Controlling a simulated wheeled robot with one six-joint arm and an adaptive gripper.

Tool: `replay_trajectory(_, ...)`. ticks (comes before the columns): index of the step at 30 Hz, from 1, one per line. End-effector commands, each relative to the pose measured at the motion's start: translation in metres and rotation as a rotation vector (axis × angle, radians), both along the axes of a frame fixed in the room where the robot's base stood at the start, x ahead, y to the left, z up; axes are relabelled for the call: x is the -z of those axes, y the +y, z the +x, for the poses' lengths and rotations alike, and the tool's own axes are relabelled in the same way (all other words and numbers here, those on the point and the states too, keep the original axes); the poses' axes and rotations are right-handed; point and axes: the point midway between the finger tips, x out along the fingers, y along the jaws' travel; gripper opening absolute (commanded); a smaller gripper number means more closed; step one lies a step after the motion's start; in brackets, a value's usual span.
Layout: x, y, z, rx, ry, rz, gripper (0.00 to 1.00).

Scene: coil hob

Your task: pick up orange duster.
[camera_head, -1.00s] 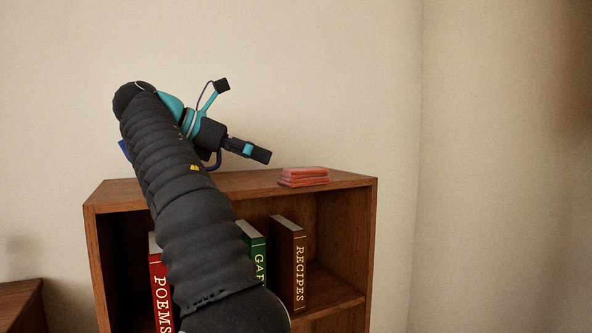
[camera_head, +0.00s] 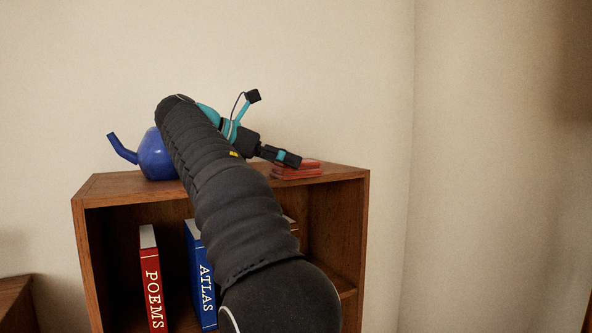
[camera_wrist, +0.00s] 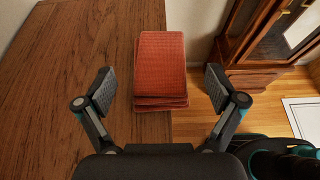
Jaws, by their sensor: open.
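The orange duster (camera_head: 298,172) is a folded, stacked reddish-orange cloth lying on top of the wooden bookcase, near its right end. In the wrist view the duster (camera_wrist: 160,66) lies ahead, between the lines of the two fingers, at the edge of the bookcase top. My gripper (camera_wrist: 158,88) is open and empty, with one finger on each side of the duster's near end. In the head view my gripper (camera_head: 290,158) is just left of the duster and partly covers it. Whether the fingers touch the cloth cannot be told.
A blue watering can (camera_head: 155,155) stands on the bookcase top (camera_head: 110,184) at left, partly behind my arm. Red (camera_head: 152,285) and blue (camera_head: 203,275) books stand on the shelf below.

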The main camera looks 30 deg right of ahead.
Motion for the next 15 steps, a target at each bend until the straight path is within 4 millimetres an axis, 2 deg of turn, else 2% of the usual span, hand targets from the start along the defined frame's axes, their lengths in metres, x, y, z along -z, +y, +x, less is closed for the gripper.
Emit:
replay_trajectory(8, 0.011, -0.037, 0.001, 0.002, 0.0, 0.0, 0.94)
replay_trajectory(15, 0.014, -0.044, 0.002, 0.0, -0.001, 0.0, 0.94)
